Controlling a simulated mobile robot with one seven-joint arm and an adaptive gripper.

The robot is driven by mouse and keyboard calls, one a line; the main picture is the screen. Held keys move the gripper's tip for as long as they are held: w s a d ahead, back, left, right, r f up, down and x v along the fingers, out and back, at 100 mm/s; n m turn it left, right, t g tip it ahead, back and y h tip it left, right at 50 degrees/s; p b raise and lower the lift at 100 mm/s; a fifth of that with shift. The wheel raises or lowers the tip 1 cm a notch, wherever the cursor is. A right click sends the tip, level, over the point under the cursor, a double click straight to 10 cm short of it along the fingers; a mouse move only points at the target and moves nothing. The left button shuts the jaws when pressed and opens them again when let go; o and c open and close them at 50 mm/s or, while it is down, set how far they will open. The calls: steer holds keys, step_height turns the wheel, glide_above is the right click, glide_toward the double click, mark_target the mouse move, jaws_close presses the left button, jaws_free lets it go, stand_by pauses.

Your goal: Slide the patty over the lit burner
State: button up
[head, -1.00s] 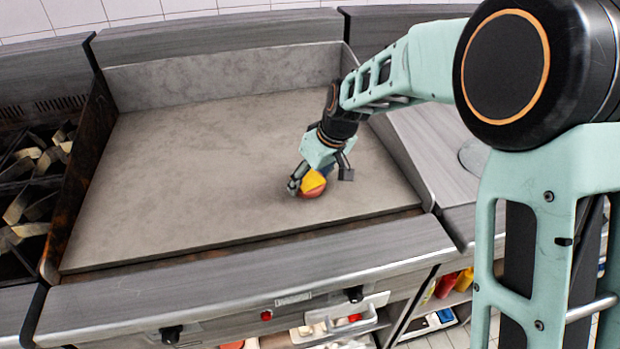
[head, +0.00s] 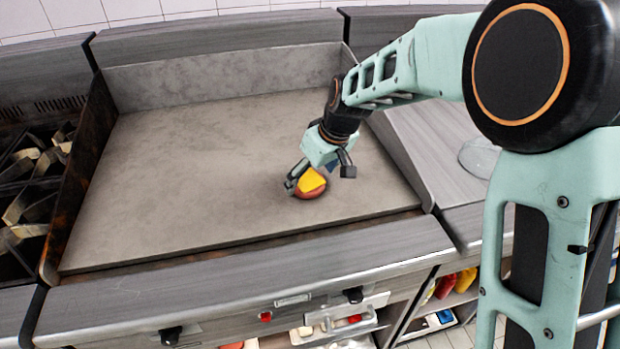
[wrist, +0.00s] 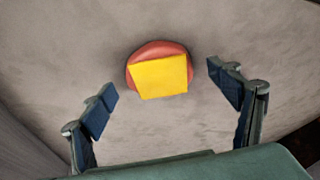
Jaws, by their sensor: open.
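The patty (head: 309,194) is a reddish-brown disc lying on the grey griddle plate, with a square yellow slice (head: 312,179) on top. In the wrist view the patty (wrist: 150,50) shows beyond my fingertips, mostly covered by the yellow slice (wrist: 160,77). My gripper (head: 320,177) is open just above and behind the patty; in the wrist view its two fingers (wrist: 165,85) are spread wide, one on each side and apart from the patty. Two knobs (head: 353,295) and a red light (head: 266,316) are on the front panel. No flame shows on the griddle.
The griddle plate (head: 190,170) is otherwise bare, with wide free room left of the patty. Raised walls bound its back and sides. A burner range (head: 30,190) stands at the left. A grey counter (head: 440,150) with a round clear dish (head: 480,157) is at the right.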

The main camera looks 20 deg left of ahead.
steer(key=v, duration=1)
steer(key=shift+d+r, duration=0.2)
steer(key=shift+r, duration=0.1)
steer(key=shift+s, duration=0.1)
